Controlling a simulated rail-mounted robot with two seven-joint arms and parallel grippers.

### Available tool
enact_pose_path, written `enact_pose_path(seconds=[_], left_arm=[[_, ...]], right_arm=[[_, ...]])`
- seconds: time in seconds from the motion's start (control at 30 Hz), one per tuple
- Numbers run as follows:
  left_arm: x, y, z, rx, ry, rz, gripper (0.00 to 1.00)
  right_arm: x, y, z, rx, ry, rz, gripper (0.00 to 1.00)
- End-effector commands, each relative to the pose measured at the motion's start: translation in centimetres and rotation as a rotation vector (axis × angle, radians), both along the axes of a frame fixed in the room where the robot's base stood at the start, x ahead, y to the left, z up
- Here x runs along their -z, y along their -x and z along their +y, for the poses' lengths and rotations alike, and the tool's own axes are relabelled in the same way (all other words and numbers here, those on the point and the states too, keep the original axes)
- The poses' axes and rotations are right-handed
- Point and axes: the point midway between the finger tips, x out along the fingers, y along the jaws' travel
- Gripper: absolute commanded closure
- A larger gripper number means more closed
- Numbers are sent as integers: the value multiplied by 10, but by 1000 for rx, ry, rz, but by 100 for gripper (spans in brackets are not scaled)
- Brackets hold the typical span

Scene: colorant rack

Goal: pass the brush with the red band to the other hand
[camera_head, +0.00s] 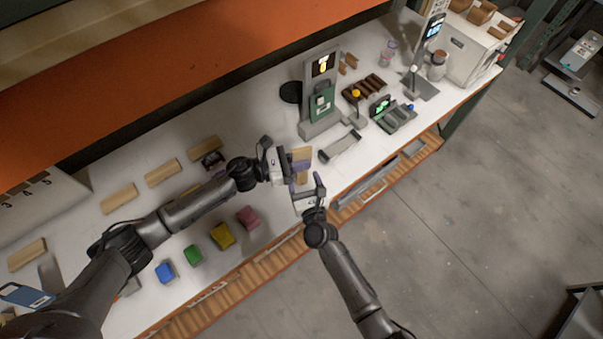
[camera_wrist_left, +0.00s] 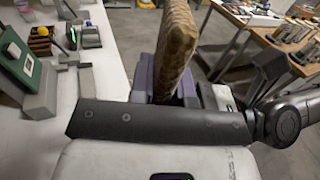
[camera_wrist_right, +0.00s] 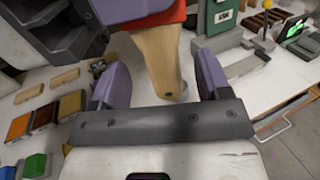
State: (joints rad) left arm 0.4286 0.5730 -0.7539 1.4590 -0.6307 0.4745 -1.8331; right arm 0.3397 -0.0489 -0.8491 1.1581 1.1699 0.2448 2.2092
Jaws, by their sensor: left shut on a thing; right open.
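The brush (camera_head: 301,154) is held over the counter in the head view. My left gripper (camera_head: 290,165) is shut on it. In the left wrist view its broad tan, bristle-like part (camera_wrist_left: 175,48) rises between the purple fingers. In the right wrist view the red band (camera_wrist_right: 152,22) shows beside a purple finger of my left gripper, and the pale wooden handle (camera_wrist_right: 160,60) points towards my right gripper. My right gripper (camera_head: 307,188) is open, its purple fingers on either side of the handle's end in its wrist view. Contact with the handle cannot be told.
Several wooden blocks (camera_head: 162,172) lie farther back. A grey stand with a green panel (camera_head: 321,103) and a grey tray (camera_head: 340,147) are nearby.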

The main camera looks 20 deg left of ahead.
Motion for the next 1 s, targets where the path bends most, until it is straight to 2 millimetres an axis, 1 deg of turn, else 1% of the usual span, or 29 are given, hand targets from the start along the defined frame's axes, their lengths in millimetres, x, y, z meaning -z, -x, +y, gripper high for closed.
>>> enact_pose_path(seconds=[0.1,0.3,0.7,0.77,1.0], left_arm=[[0,0,0,0,0,0,100],[0,0,0,0,0,0,100],[0,0,0,0,0,0,100],[0,0,0,0,0,0,100],[0,0,0,0,0,0,100]], right_arm=[[0,-10,7,-1,2,0,30],[0,-19,14,-1,1,-1,30],[0,-22,15,0,0,0,30],[0,-22,15,0,0,0,34],[0,-22,15,0,0,0,57]])
